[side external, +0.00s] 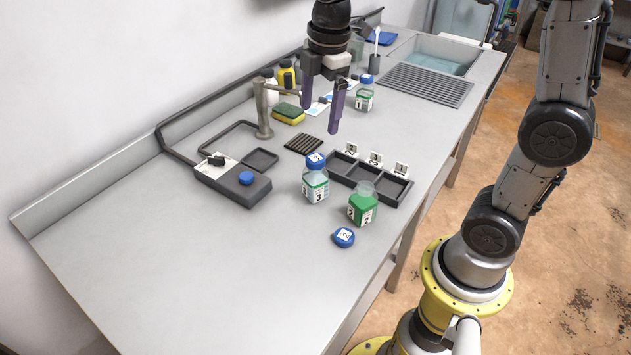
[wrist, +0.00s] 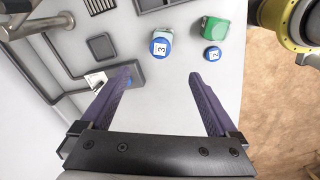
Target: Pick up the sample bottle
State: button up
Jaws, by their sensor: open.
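Three small bottles stand on the grey bench. Bottle 3 (side external: 315,188) is clear with pale liquid and a blue cap marked 3; it also shows in the wrist view (wrist: 161,42). Bottle 2 (side external: 362,206) holds green and has no cap; in the wrist view it is at the upper right (wrist: 215,29). Its blue cap (side external: 343,237) lies on the bench beside it. Bottle 1 (side external: 364,98), with a blue cap, stands farther back. My gripper (side external: 322,108) is open and empty above the bench. In the wrist view its purple fingers (wrist: 160,78) are spread, with bottle 3 ahead of the gap.
A dark tray (side external: 407,191) with three empty compartments and number cards stands behind bottles 2 and 3. A device with a blue button (side external: 232,184) is at left. A metal post (side external: 264,112), sponge (side external: 288,114) and sink (side external: 435,57) lie farther back. The front bench is clear.

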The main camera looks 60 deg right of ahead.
aim_at(314, 156)
jog(key=shift+g, duration=0.5)
jog(key=f, duration=0.1)
jog(key=w+f, duration=0.2)
jog(key=shift+d+f, duration=0.25)
notch_tip(314, 156, down, 9)
jog(key=shift+d+r, duration=0.1)
jog(key=shift+r, duration=0.05)
jog(key=shift+s+f, duration=0.15)
jog(key=shift+f, duration=1.35)
jog(key=shift+s+f, duration=0.15)
jog(key=shift+f, duration=1.35)
grip_shut()
